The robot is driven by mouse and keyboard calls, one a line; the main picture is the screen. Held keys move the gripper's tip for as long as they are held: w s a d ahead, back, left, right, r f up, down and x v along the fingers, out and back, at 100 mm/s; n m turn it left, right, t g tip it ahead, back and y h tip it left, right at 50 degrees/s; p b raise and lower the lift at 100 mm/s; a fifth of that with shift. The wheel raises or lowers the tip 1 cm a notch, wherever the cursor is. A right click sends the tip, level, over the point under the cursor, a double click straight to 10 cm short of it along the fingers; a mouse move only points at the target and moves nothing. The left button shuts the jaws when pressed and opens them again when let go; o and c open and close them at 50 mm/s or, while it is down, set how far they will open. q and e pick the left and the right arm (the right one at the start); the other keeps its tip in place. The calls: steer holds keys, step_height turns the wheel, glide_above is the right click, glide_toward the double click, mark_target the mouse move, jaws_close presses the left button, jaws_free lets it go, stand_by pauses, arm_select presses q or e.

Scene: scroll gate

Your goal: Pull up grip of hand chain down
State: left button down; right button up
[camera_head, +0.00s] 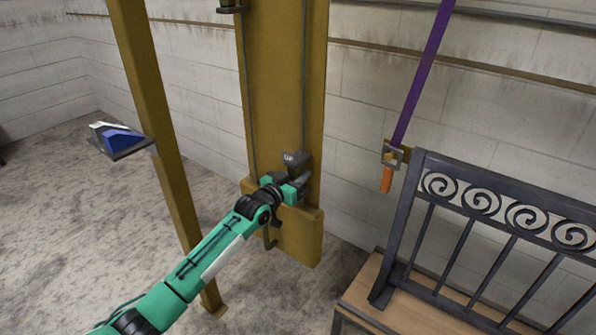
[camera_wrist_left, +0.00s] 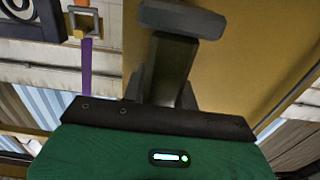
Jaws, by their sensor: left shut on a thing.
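The up grip (camera_head: 293,158) is a small grey piece marked "UP" in front of the yellow column (camera_head: 282,60). The hand chain (camera_head: 304,85) shows as a thin dark strand running up from near it. A second strand (camera_head: 246,95) runs down the column's left side. My left gripper (camera_head: 294,181) is at the column, shut on the up grip, and partly hides its lower part. In the left wrist view a dark grey bar (camera_wrist_left: 182,18) stands beyond the gripper's green body. My right gripper is not in view.
A thinner yellow post (camera_head: 160,120) stands left of the column, with a blue-and-white object (camera_head: 116,137) on a small plate beside it. A purple strap (camera_head: 422,75) with an orange end hangs at right. A bench (camera_head: 400,312) with a dark metal back stands at lower right.

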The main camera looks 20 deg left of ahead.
arm_select(q)
steer(key=shift+s+d+f, duration=0.1)
steer(key=shift+s+f, duration=0.05)
steer(key=shift+f, duration=1.15)
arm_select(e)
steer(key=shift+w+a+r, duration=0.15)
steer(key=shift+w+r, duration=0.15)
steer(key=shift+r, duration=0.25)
arm_select(q)
steer(key=c, duration=1.3)
jaws_free()
steer(key=shift+o, duration=1.1)
steer(key=shift+r, duration=0.35)
steer(key=v, duration=1.3)
steer(key=shift+s+a, duration=0.25)
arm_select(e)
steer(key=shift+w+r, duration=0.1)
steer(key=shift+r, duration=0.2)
